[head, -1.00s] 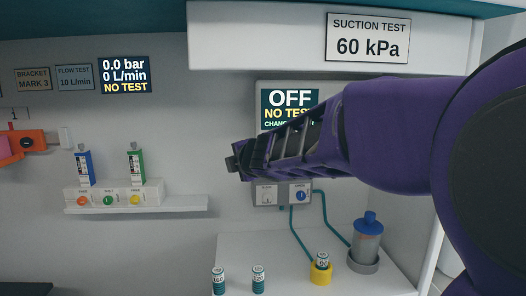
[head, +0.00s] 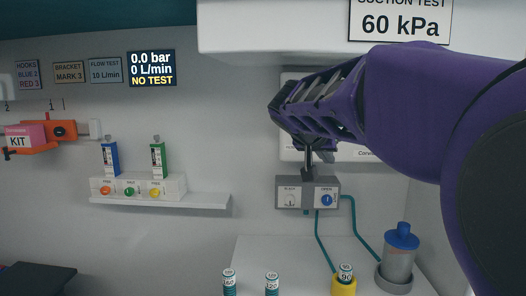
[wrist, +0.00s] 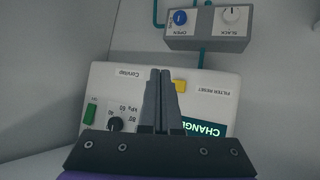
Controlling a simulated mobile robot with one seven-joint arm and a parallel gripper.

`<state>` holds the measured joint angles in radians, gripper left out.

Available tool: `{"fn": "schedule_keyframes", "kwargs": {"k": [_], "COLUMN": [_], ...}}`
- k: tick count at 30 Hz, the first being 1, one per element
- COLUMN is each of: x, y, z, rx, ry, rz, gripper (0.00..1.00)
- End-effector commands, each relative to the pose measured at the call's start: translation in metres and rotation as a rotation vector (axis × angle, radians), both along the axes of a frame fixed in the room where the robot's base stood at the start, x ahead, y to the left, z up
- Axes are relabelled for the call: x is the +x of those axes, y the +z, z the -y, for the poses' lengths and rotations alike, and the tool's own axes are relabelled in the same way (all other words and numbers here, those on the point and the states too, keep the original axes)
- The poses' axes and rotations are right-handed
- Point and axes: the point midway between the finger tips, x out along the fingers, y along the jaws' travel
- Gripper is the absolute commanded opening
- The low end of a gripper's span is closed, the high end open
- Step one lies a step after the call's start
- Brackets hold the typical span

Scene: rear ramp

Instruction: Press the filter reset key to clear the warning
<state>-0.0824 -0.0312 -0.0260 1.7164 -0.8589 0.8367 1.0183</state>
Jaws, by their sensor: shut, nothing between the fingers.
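The suction unit is a white panel (wrist: 100,78), upside down in the wrist view. Its yellow key (wrist: 180,86) sits beside the label "FILTER RESET" (wrist: 210,91). A dark display (wrist: 204,130) reads "CHANGE", partly cut off by my gripper. My gripper (wrist: 160,72) is shut and empty; its fingers lie across the panel, just left of the yellow key. I cannot tell whether they touch the panel. In the head view my gripper (head: 307,172) points down in front of the unit (head: 290,148), above the grey valve box. My arm hides most of the unit and the key there.
The grey valve box (head: 291,200) with two knobs is close below my fingertips. A green switch (wrist: 89,113) and black dial (wrist: 114,124) are on the panel. A blue-capped canister (head: 398,258) and several small cylinders stand below. A shelf (head: 200,201) is at left.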

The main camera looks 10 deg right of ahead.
Motion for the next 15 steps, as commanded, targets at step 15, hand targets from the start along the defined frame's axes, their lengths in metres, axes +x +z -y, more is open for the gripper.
{"fn": "schedule_keyframes", "kwargs": {"k": [15], "x": [-0.0094], "y": [-0.002], "z": [0.0051], "rx": [0.084], "ry": [-0.113], "rz": [0.033], "gripper": [0.0]}}
